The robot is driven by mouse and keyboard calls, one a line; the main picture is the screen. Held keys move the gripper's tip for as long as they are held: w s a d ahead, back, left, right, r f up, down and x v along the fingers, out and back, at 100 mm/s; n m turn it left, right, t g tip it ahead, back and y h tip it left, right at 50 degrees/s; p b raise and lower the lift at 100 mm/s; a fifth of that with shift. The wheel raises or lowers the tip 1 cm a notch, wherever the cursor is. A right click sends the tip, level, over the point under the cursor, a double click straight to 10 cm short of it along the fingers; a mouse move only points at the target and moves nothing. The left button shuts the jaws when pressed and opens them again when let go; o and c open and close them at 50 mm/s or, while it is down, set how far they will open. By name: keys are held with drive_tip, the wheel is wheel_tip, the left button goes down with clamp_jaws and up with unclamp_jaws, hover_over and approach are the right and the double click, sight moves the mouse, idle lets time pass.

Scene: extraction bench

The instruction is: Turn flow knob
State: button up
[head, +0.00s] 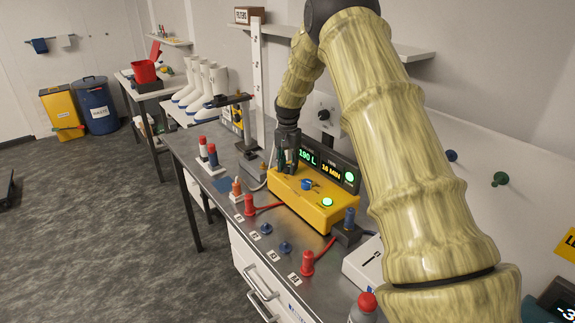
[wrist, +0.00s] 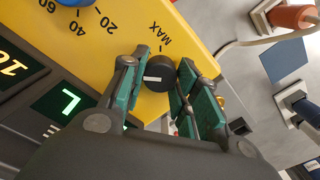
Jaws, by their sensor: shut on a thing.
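The black flow knob (wrist: 160,73) with a white pointer line sits on the yellow panel (wrist: 200,22) in the wrist view. A MAX label is printed above it, and the pointer lies roughly across the picture, away from that label. My gripper (wrist: 163,84) has its green-padded fingers on either side of the knob, shut on it. In the head view my gripper (head: 287,162) reaches down onto the left end of the yellow control box (head: 317,209). The knob is hidden there by the fingers.
Red, white and blue plugs and sockets stand along the bench front, with a red-capped bottle (head: 365,305) nearer.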

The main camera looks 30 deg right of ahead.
sight(288, 166)
drive_tip(key=o, duration=1)
wheel_tip(288, 166, up, 12)
idle(0.3)
idle(0.4)
